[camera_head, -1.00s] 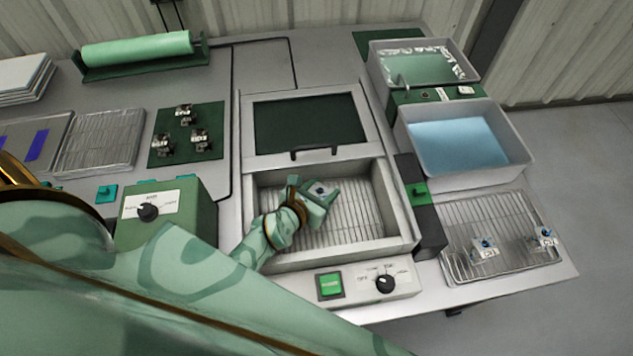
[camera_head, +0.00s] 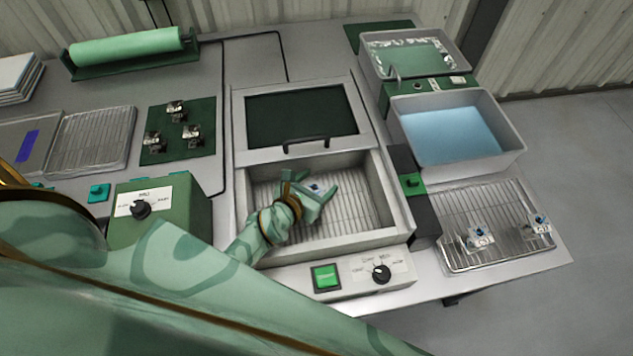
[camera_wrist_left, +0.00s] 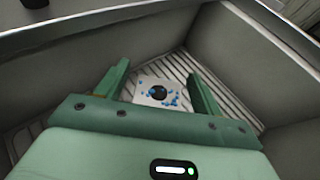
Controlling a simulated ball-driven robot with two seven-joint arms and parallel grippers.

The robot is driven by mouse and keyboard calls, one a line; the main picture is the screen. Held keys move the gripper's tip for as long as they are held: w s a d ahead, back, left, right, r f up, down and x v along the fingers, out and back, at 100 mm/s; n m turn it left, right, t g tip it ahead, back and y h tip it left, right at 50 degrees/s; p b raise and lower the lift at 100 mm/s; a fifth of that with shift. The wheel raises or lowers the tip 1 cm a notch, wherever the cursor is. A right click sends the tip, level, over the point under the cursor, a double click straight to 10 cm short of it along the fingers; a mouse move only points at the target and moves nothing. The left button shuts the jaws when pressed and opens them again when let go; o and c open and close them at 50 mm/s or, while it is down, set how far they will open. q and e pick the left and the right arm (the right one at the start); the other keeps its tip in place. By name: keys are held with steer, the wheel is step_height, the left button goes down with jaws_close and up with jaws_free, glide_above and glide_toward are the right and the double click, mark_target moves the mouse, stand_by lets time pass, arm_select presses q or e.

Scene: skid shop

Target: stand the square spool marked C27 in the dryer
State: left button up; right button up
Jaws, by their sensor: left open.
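The dryer (camera_head: 402,222) is an open grey box with a slatted rack floor; its lid with a dark panel (camera_head: 302,115) stands open behind it. My left gripper (camera_head: 312,182) reaches into the dryer. In the left wrist view its fingers (camera_wrist_left: 158,75) are spread on either side of the spool, with gaps. The spool's lower part is hidden. My right gripper is out of view.
Two tagged square spools (camera_head: 477,239) (camera_head: 540,223) stand on the wire rack (camera_head: 455,205) at right. A basin of blue liquid (camera_head: 505,155) and a second tray (camera_head: 465,75) lie behind. A green mat (camera_head: 205,106) holds three metal items. The dryer's front panel has a green button (camera_head: 326,277) and dial.

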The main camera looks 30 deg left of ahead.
arm_select(q)
steer(key=shift+s+d+f, duration=0.2)
steer(key=shift+s, duration=0.05)
steer(key=shift+w+r+p, duration=0.1)
steer(key=shift+r+p, duration=0.4)
steer(key=shift+p, duration=0.05)
steer(key=p+v, duration=0.1)
steer(key=v, duration=0.5)
steer(key=shift+s+a+r+p, duration=0.15)
steer(key=shift+s+r+p, duration=0.1)
steer(key=shift+s+p, duration=0.05)
steer(key=shift+s+r, duration=0.15)
steer(key=shift+s, duration=0.3)
steer(key=shift+a, duration=0.1)
